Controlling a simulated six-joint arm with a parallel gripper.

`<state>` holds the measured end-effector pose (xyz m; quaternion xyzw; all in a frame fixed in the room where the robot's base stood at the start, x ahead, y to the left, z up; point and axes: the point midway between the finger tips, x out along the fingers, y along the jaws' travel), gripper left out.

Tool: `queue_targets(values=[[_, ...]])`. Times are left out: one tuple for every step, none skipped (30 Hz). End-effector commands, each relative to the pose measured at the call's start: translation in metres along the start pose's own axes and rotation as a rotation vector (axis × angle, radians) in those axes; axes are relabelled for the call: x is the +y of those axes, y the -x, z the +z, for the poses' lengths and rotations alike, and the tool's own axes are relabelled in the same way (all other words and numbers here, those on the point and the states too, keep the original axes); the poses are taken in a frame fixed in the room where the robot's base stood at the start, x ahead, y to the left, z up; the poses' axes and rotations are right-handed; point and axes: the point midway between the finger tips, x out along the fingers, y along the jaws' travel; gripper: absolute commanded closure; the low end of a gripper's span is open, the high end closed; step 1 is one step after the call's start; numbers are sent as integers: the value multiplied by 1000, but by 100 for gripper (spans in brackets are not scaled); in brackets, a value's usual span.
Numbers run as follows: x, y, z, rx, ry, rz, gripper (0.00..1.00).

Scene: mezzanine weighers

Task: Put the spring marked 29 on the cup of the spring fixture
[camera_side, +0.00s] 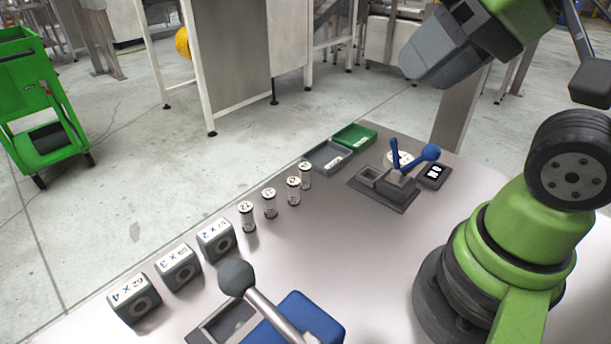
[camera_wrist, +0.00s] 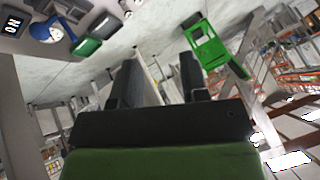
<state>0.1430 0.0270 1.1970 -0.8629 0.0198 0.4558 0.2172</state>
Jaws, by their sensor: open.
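My gripper (camera_wrist: 158,78) is open and empty, high above the table's far right, and also shows in the side view (camera_side: 424,62).
Grey blocks (camera_side: 178,268) with number labels line the left table edge. A ball-knobbed lever (camera_side: 236,277) stands by a blue block (camera_side: 300,320) in front. Grey (camera_side: 327,157) and green (camera_side: 354,137) trays lie at the back, near a display (camera_side: 433,176). The table's middle is clear.

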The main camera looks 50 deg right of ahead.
Motion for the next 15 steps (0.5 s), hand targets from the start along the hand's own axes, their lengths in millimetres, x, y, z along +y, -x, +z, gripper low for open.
queue_targets(values=[[0,0,0,-1,-3,0,59],[-1,-1,-1,-4,-10,-1,59],[-2,-2,-2,-10,-29,-3,59],[-3,-4,-4,-18,-52,-4,59],[-4,-7,-7,-26,-84,-6,59],[-6,-12,-11,-42,-139,-9,59],[-8,-17,-14,-58,-192,-12,59],[-10,-23,-19,-72,-253,-14,59],[-13,-32,-25,-95,-347,-14,59],[-14,-39,-31,-111,-424,-13,59],[-15,-48,-36,-127,-506,-11,59],[-16,-59,-43,-145,-616,-6,59],[-16,-68,-48,-159,-700,1,59],[-15,-78,-53,-170,-782,9,59],[-13,-91,-59,-183,-894,21,59]])
